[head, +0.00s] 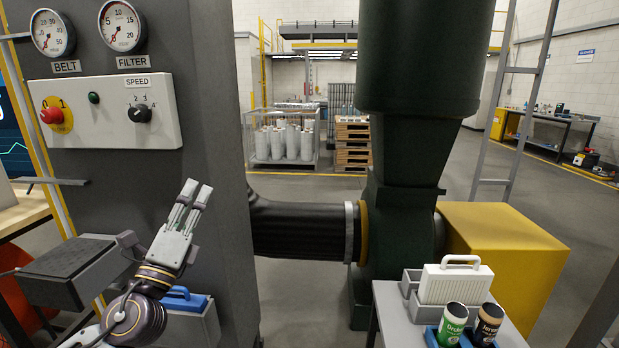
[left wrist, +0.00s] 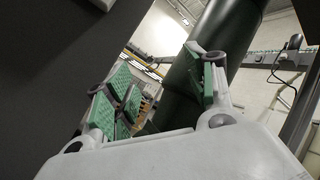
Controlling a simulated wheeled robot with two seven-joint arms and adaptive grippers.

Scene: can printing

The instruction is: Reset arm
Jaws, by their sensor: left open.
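My left gripper (head: 192,207) is raised in front of the dark grey machine cabinet, below its control panel, pointing up. Its fingers look close together from the head, but the left wrist view shows the green-padded fingers (left wrist: 165,95) spread apart with nothing between them. The gripper is apart from the panel (head: 105,112), which carries a red button (head: 52,116), a dark green button (head: 94,98) and a black speed knob (head: 139,113). My right gripper is in neither view.
A green can (head: 452,322) and a black can (head: 488,322) stand in blue holders on a grey table (head: 395,310), beside a white handled case (head: 455,284). A dark green duct (head: 415,60) and yellow box (head: 510,255) stand behind. A blue-lidded box (head: 187,302) sits below my left gripper.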

